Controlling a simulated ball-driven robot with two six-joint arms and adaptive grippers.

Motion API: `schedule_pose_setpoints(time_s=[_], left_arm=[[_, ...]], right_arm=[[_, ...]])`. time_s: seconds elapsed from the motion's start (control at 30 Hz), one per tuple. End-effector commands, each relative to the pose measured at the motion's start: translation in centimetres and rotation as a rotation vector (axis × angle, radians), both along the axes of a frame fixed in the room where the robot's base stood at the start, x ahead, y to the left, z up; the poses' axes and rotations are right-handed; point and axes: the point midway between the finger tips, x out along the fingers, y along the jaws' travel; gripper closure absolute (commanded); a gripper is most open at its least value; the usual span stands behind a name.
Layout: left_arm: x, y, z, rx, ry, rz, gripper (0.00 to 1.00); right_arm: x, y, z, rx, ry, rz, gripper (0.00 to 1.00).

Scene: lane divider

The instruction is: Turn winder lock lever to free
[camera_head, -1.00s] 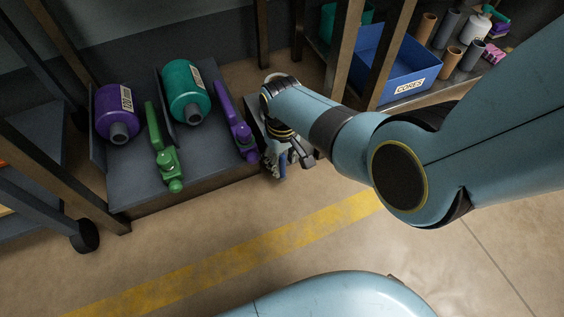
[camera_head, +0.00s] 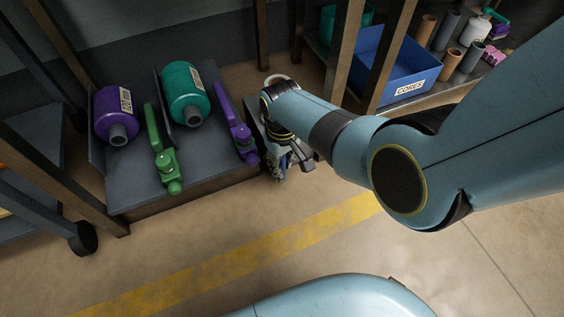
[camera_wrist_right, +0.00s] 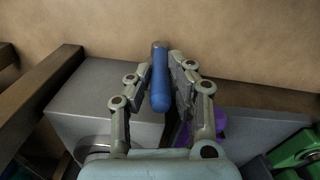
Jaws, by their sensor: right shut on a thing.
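In the right wrist view, a blue bar-like handle (camera_wrist_right: 159,82), seemingly the lock lever, stands between the two fingers of my right gripper (camera_wrist_right: 156,72). The gripper is shut on it. A grey box (camera_wrist_right: 90,88), perhaps the winder housing, lies beneath. In the head view my right gripper (camera_head: 283,168) reaches down just right of the dark bench, and my own wrist hides most of the lever and box there. Which position the lever is in cannot be told. My left gripper is not in view.
The bench (camera_head: 135,188) holds a purple spool (camera_head: 113,108), a teal spool (camera_head: 183,88), a green clamp-like part (camera_head: 160,150) and a purple one (camera_head: 236,128). A blue bin (camera_head: 392,68) sits on the right shelf. Floor with a yellow stripe (camera_head: 250,250) is clear.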

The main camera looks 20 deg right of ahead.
Motion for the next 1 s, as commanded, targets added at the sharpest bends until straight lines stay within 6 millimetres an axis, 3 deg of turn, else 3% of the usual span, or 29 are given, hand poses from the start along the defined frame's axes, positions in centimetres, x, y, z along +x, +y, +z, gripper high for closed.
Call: schedule_pose_setpoints(time_s=[0.33, 0.5, 0.57, 0.67, 0.83, 1.0], left_arm=[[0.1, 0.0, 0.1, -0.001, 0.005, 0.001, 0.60], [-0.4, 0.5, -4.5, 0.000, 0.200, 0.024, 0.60], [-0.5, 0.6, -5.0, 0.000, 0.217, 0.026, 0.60], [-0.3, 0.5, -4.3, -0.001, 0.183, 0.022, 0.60], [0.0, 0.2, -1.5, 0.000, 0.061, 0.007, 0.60], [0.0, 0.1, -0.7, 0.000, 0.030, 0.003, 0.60]], right_arm=[[0.0, -0.2, 0.0, 0.019, 0.002, 0.000, 1.00], [0.1, -1.2, 0.1, 0.131, 0.007, -0.001, 1.00], [0.0, -1.6, -0.2, 0.184, 0.009, -0.002, 1.00], [-0.1, -2.2, -0.6, 0.264, 0.015, -0.002, 1.00], [-0.1, -2.7, -0.7, 0.353, 0.017, -0.001, 1.00], [0.0, -2.7, -0.6, 0.374, 0.015, 0.000, 1.00]])
